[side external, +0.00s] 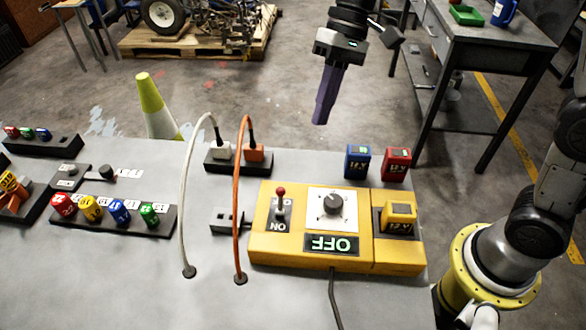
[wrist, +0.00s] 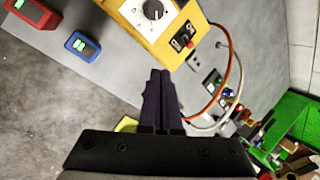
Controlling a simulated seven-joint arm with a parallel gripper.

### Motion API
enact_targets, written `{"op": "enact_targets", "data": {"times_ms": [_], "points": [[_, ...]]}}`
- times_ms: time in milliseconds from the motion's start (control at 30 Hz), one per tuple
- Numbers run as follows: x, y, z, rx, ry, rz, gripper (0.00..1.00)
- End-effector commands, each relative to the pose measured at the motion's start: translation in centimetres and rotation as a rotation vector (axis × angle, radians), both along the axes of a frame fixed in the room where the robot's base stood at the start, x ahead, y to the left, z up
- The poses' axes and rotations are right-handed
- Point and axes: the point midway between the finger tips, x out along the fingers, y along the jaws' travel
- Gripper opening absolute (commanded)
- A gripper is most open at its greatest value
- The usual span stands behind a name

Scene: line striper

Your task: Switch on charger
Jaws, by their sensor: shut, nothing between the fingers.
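The charger (side external: 300,252) is a yellow box on the grey table, with its display reading OFF (side external: 331,244). A red-tipped toggle switch (side external: 281,197) stands on its left part beside an ON label, and a dial (side external: 333,205) sits on a white plate in its middle. A yellow battery (side external: 398,214) sits in its right part. In the wrist view the charger (wrist: 165,47), dial (wrist: 153,9) and red switch tip (wrist: 187,31) show at the top. My gripper (side external: 319,122) is shut and empty, pointing down above and behind the table's far edge; its fingers (wrist: 160,75) are together.
Blue (side external: 357,162) and red (side external: 396,164) batteries stand behind the charger. White (side external: 184,210) and orange (side external: 240,190) cables arch left of it. Several coloured knobs (side external: 118,213) and a yellow cone (side external: 158,110) are further left. The front left table is clear.

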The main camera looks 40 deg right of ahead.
Motion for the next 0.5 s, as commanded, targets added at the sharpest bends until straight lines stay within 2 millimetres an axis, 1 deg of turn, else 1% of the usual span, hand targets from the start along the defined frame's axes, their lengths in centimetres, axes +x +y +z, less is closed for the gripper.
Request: {"op": "enact_targets", "data": {"times_ms": [333,433,500], "points": [[-0.1,0.1,-0.2,-0.001,0.0,0.002,0.0],[-0.2,0.5,-0.9,-0.001,0.001,0.003,0.0],[-0.4,0.9,-1.8,0.0,0.002,0.004,0.0]]}}
